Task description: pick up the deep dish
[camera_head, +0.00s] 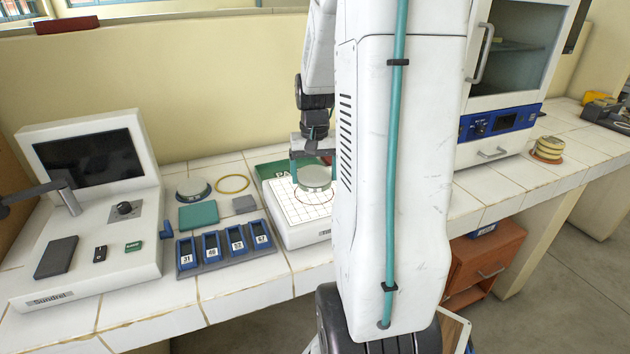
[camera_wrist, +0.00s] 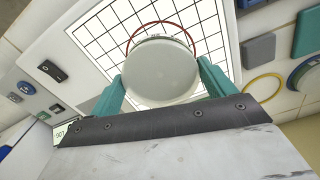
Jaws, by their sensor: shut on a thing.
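The deep dish (camera_wrist: 160,73) is a round, pale grey-white dish between the two teal fingers of my gripper (camera_wrist: 160,88) in the wrist view. My gripper is shut on it. In the head view the dish (camera_head: 314,178) shows in front of the gripper (camera_head: 312,172), over the white board with a black grid (camera_head: 290,205). A dark red ring on the grid (camera_wrist: 150,27) shows partly behind the dish. I cannot tell how far the dish is above the board. My arm hides part of the board's right side.
Left of the board are a rack with several blue slots (camera_head: 225,250), a teal pad (camera_head: 198,217), a yellow ring (camera_head: 232,184) and a round blue-rimmed dish (camera_head: 193,189). A monitor console (camera_head: 90,210) stands at far left. An incubator (camera_head: 505,130) and stacked dishes (camera_head: 548,149) stand right.

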